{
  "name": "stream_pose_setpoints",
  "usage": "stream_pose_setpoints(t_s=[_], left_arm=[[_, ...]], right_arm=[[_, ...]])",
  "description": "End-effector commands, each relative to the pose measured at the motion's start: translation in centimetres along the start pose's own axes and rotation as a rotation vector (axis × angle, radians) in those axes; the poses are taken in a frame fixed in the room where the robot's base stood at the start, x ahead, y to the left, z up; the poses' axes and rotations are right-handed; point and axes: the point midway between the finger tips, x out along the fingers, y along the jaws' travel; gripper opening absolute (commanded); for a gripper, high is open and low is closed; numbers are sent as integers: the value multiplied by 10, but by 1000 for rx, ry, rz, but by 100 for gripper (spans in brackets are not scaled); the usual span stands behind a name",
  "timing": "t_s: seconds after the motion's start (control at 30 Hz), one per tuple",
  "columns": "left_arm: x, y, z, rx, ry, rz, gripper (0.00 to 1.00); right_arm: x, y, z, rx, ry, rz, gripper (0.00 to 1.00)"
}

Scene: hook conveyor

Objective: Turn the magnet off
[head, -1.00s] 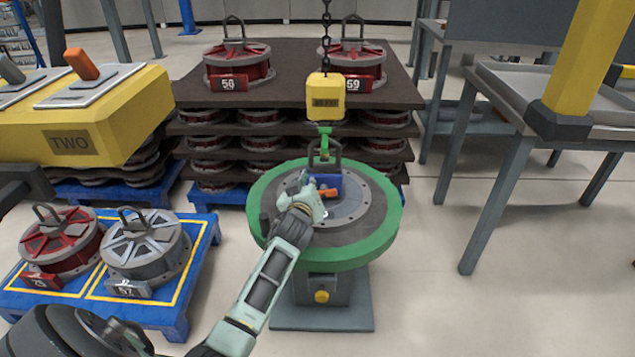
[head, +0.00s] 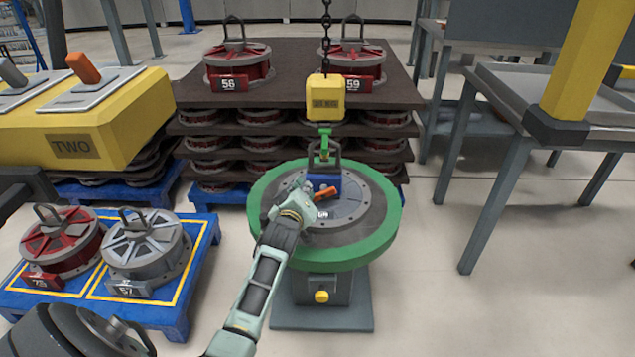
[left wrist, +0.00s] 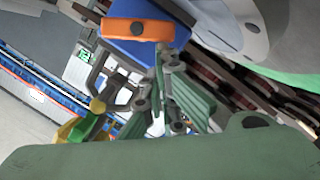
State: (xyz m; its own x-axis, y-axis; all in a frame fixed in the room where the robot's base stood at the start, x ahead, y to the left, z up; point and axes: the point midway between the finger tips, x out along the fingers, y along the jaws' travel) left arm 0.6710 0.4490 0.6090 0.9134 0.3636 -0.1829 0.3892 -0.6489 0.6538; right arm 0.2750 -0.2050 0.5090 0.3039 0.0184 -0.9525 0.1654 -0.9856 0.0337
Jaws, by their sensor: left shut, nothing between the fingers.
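The magnet is a blue block (head: 326,181) with an orange lever (head: 325,193) on its front. It sits on the grey centre of a round green-rimmed table (head: 385,234), below a handle and a green hook (head: 324,142). My left gripper (head: 305,188) is shut and empty, just left of the lever. In the left wrist view the lever (left wrist: 140,32) lies across the blue magnet (left wrist: 150,52), close beyond the fingers (left wrist: 165,92). I cannot tell whether they touch it. My right gripper is not in view.
A yellow hoist block (head: 325,97) hangs on a chain above the table. A yellow control box (head: 95,120) marked TWO stands left. A blue pallet (head: 175,312) holds a red and a grey wheel-like part.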

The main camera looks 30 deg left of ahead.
Motion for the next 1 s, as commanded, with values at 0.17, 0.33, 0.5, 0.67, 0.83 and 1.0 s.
stream_pose_setpoints(t_s=[0.17,0.33,0.5,0.67,0.83,1.0], left_arm=[[0,-5,3,-62,-4,12,0],[0,-8,4,-125,-3,29,0],[1,-12,6,-189,-4,45,0],[2,-15,8,-250,-3,61,0],[2,-18,10,-309,-3,75,0],[2,-21,12,-361,-3,88,0]], right_arm=[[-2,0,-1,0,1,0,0],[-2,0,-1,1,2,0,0],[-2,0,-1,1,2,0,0],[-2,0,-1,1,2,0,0],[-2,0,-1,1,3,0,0],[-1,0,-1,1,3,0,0]])
